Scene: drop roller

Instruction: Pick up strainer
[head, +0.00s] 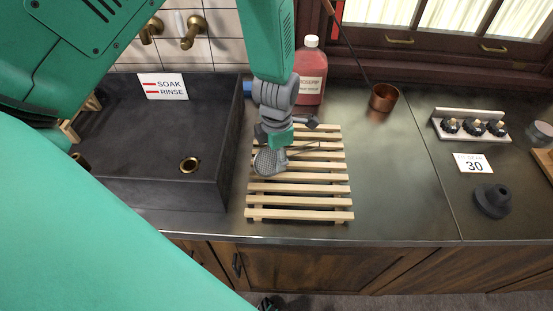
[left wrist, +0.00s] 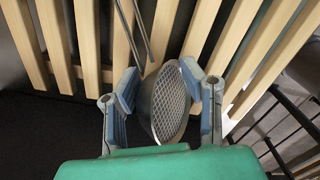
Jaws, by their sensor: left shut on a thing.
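The strainer (head: 266,162) is a small grey mesh bowl with a thin metal handle, over the near-middle of a slatted wooden rack (head: 300,215). My left gripper (head: 283,147) comes down from above and is shut on the strainer. In the left wrist view the strainer's mesh bowl (left wrist: 168,103) sits between the two finger pads of my left gripper (left wrist: 160,100), with its handle running up over the slats. I cannot tell whether the strainer touches the rack. My right gripper is not in view.
A dark sink (head: 150,185) with a soak and rinse sign (head: 162,86) lies left of the rack. A red bottle (head: 311,75) and a copper cup (head: 383,98) stand behind. Knobs (head: 472,125), a 30 sign (head: 473,163) and a black stepped part (head: 492,201) are at right. The counter between is clear.

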